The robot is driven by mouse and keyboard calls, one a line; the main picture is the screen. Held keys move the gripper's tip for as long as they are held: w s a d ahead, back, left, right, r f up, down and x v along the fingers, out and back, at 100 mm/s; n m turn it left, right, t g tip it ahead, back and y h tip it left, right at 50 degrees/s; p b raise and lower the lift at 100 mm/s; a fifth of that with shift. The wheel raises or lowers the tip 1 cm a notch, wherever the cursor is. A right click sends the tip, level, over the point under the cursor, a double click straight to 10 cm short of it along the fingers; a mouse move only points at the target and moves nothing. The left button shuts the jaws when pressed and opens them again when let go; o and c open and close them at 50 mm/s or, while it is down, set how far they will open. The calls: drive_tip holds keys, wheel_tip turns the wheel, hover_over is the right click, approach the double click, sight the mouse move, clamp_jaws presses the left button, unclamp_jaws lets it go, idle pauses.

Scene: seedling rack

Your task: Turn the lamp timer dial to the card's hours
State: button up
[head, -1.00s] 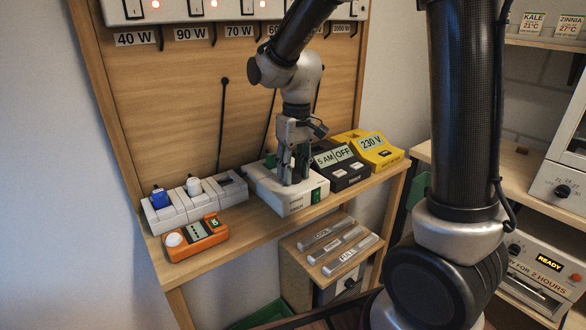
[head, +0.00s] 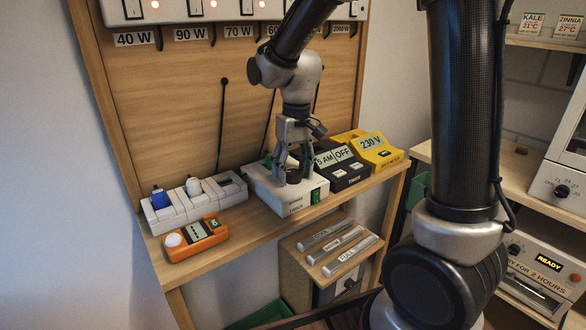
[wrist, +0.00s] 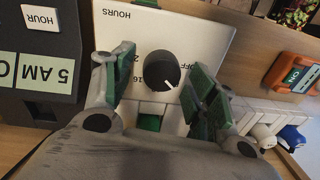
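The lamp timer is a white box (head: 264,184) on the wooden shelf, with a round black dial (head: 293,178) on top. My gripper (head: 292,169) is over the dial. In the wrist view the dial (wrist: 161,68) lies between the green-padded fingers of my gripper (wrist: 160,77), with a gap on each side, so it is open. The dial's white pointer line faces lower right in that view. Around it I read HOURS, OFF, a 2 and a 16; the fingers hide other marks. I cannot tell which mark the pointer meets.
A black 5 AM/OFF unit (head: 350,178) and a yellow 230 V meter (head: 385,156) stand right of the timer. A power strip (head: 165,217) and an orange device (head: 186,242) stand left.

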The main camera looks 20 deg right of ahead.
sight(295, 170)
wheel_tip(295, 170, up, 12)
drive_tip(key=shift+d, duration=0.35)
idle(0.5)
drive_tip(key=s+d+m+t, duration=0.1)
drive_tip(key=s+d+t, duration=0.1)
drive_tip(key=s+d, duration=0.5)
drive_tip(key=s+d+m+t, duration=0.1)
drive_tip(key=s+d+t, duration=0.1)
drive_tip(key=s+d, duration=0.5)
drive_tip(key=s, duration=0.5)
drive_tip(key=shift+s+f+t+h, duration=0.2)
drive_tip(key=shift+s+t+h, duration=0.1)
idle(0.6)
